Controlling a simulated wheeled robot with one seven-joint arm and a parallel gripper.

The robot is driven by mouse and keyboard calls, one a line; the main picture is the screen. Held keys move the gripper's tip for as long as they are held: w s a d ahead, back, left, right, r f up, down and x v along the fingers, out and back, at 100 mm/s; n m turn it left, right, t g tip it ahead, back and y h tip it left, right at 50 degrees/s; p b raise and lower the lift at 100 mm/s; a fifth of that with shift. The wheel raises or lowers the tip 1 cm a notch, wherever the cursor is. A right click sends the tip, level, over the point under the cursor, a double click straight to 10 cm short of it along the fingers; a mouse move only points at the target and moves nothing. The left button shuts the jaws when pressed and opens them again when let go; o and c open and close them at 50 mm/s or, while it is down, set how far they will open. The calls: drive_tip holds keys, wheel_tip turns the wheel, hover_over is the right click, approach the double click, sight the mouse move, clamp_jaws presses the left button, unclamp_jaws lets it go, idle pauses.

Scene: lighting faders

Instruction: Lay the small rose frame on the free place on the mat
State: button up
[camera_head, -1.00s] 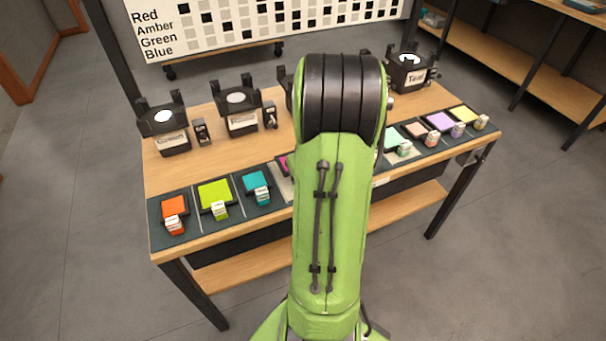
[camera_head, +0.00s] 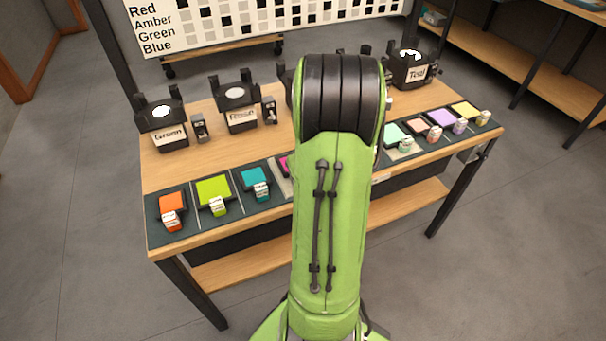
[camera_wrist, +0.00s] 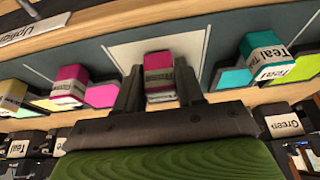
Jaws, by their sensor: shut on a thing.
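In the wrist view my gripper (camera_wrist: 158,68) is shut on a rose-coloured block with a pale label (camera_wrist: 158,62), which I take to be the small rose frame's tab. Its label is too small to read. It is in front of a pale bare place (camera_wrist: 122,52) on the dark mat (camera_wrist: 222,22). I cannot tell whether the frame touches the mat. In the head view my arm hides the gripper; a bit of magenta (camera_head: 283,162) shows at the arm's left edge by the pale place (camera_head: 284,186).
In the wrist view a teal frame (camera_wrist: 236,77) lies to the right and another magenta frame (camera_wrist: 100,95) to the left. Orange (camera_head: 172,202) and lime (camera_head: 213,189) frames lie further along the mat. Black lamps, one labelled Green (camera_head: 168,137), stand behind.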

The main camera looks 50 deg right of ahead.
drive_tip(key=shift+f+b, duration=0.3)
drive_tip(key=shift+f, duration=0.05)
drive_tip(key=o, duration=1.2)
drive_tip(key=p+v, duration=0.4)
drive_tip(key=v, duration=0.3)
drive_tip(key=w+p+v, duration=0.1)
drive_tip(key=p+v, duration=0.2)
drive_tip(key=v, duration=0.5)
drive_tip(key=w+d+r+p+v, duration=0.1)
drive_tip(key=p+v, duration=0.3)
drive_tip(key=v, duration=0.3)
drive_tip(key=shift+r+p, duration=0.15)
drive_tip(key=shift+p, duration=0.15)
